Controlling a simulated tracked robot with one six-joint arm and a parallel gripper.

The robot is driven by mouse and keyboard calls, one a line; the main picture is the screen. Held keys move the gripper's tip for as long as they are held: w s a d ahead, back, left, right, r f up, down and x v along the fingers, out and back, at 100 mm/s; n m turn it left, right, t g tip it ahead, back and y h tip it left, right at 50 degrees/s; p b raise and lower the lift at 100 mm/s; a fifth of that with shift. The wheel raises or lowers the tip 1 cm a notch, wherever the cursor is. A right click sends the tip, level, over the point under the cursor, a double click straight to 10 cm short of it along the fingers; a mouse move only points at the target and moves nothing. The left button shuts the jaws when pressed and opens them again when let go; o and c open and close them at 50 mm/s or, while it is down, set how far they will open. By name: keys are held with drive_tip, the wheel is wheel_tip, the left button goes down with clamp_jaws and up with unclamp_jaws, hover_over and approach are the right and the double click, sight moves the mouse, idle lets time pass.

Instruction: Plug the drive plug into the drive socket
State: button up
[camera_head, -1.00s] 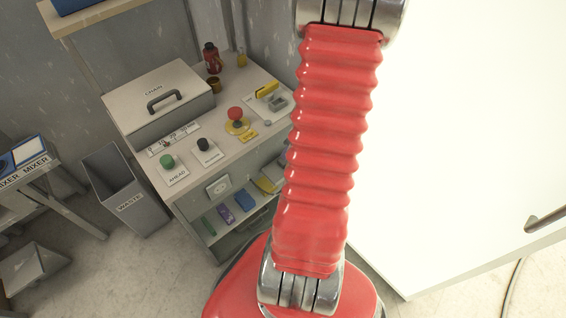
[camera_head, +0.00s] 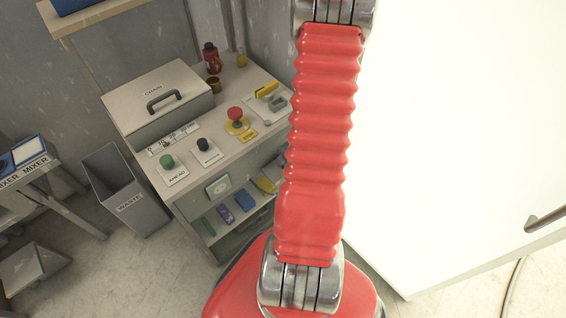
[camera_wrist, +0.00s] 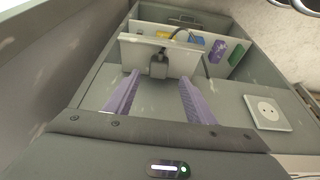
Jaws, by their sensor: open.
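The drive socket is a pale square plate with a round face on the front of the grey cabinet. It shows in the head view (camera_head: 218,187), and at the right in the wrist view (camera_wrist: 267,112). A dark plug (camera_wrist: 158,66) with a dark cable shows in the wrist view, in front of a pale divider in an open compartment. My gripper (camera_wrist: 159,78) has two purple fingers spread apart, and the plug appears between and just beyond their tips. I cannot tell whether they touch it. In the head view the plug and gripper are hidden.
The cabinet top (camera_head: 215,135) carries a chain box (camera_head: 160,95), green and black buttons and a red stop button (camera_head: 235,115). Coloured items lie on the shelf below. A waste bin (camera_head: 125,190) stands at left; a large white surface (camera_head: 450,140) fills the right.

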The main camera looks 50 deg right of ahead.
drive_tip(key=shift+w+f, duration=0.1)
drive_tip(key=shift+f, duration=0.1)
drive_tip(key=shift+f, duration=0.1)
drive_tip(key=shift+x, duration=2.5)
drive_tip(key=shift+d, duration=0.15)
drive_tip(key=shift+c, duration=0.5)
drive_tip(key=c, duration=1)
wheel_tip(320, 180, up, 28)
drive_tip(key=shift+w, duration=0.1)
